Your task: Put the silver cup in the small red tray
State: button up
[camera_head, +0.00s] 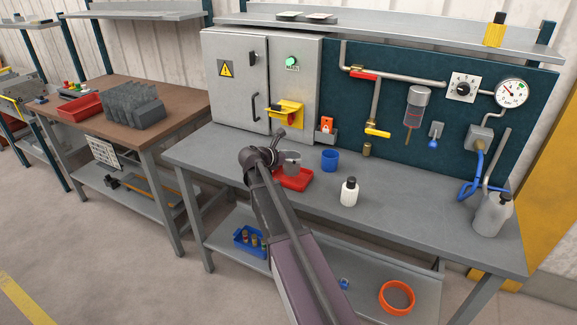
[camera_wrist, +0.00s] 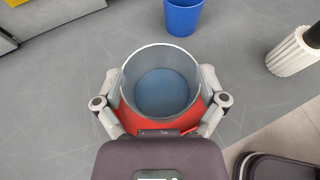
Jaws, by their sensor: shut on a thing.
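The silver cup (camera_wrist: 160,58) is upright between the two fingers of my gripper (camera_wrist: 160,84) in the wrist view, open end toward the camera. My gripper is shut on its sides. In the head view, the cup (camera_head: 292,158) shows just right of my gripper (camera_head: 275,155), over the small red tray (camera_head: 297,184) on the grey bench. The tray (camera_wrist: 190,126) also shows beneath the cup and fingers in the wrist view, partly hidden. I cannot tell whether the cup touches the tray floor.
A grey cabinet (camera_head: 262,85) rises behind. The bench front (camera_head: 420,215) right of the bottle is clear.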

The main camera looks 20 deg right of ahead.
aim_at(291, 164)
jog(key=shift+w+d+f+b, duration=0.1)
jog(key=shift+f+b, duration=0.8)
jog(key=shift+w+d+f+b, duration=0.1)
jog(key=shift+f+b, duration=0.75)
jog(key=shift+f, duration=0.05)
jog(key=shift+f, duration=0.15)
jog(key=o, duration=0.9)
jog(key=shift+r, duration=0.2)
jog(key=shift+s+a+r, duration=0.1)
jog(key=shift+a+r, duration=0.05)
jog(key=shift+a, duration=0.1)
jog(key=p+v, duration=0.4)
jog(key=v, duration=0.7)
jog(key=shift+a+p, duration=0.25)
jog(key=shift+p, duration=0.1)
